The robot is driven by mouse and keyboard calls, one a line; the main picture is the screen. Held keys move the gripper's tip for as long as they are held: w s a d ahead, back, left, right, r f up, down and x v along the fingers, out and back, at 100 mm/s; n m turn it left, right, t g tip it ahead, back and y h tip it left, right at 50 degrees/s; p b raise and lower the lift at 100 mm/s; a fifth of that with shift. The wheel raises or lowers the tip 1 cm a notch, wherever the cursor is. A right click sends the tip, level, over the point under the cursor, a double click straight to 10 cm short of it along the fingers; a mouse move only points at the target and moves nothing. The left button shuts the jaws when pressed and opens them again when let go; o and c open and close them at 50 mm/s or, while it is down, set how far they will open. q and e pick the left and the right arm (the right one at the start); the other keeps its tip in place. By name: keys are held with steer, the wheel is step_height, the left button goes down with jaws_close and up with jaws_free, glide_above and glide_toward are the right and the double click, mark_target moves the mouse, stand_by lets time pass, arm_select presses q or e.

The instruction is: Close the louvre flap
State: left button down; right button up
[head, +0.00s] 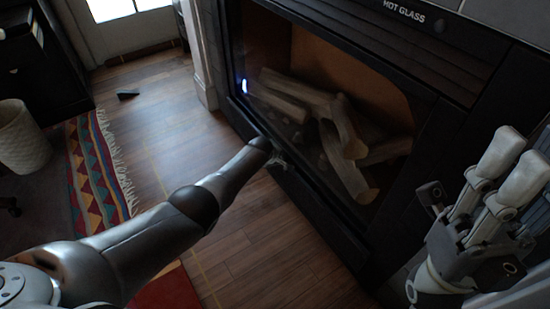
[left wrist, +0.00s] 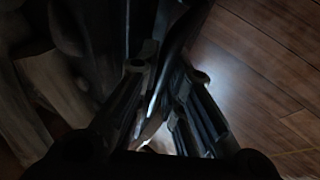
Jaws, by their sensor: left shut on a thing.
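The dark lower louvre flap (head: 312,212) runs along the bottom of the fireplace, below the glass, in the head view. My left gripper (head: 277,158) is at the flap's upper left edge, mostly hidden behind my wrist. In the left wrist view, its two fingers (left wrist: 168,68) are closed on a thin dark edge, which seems to be the flap's. The dim picture hides the exact contact. How far the flap is tilted is hard to tell. My right gripper (head: 513,160) is raised at the right, its pale fingers apart and empty.
The fireplace glass (head: 290,75) with logs behind it stands above the flap. Bare wood floor (head: 240,235) lies in front. A striped rug (head: 97,170) and a pale basket (head: 22,138) are at the left. A white post (head: 200,55) is beside the fireplace.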

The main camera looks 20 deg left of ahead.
arm_select(q)
steer(key=c, duration=1.5)
jaws_free()
steer(key=shift+s+r, duration=0.1)
steer(key=shift+r, duration=0.1)
steer(key=shift+v, duration=5.8)
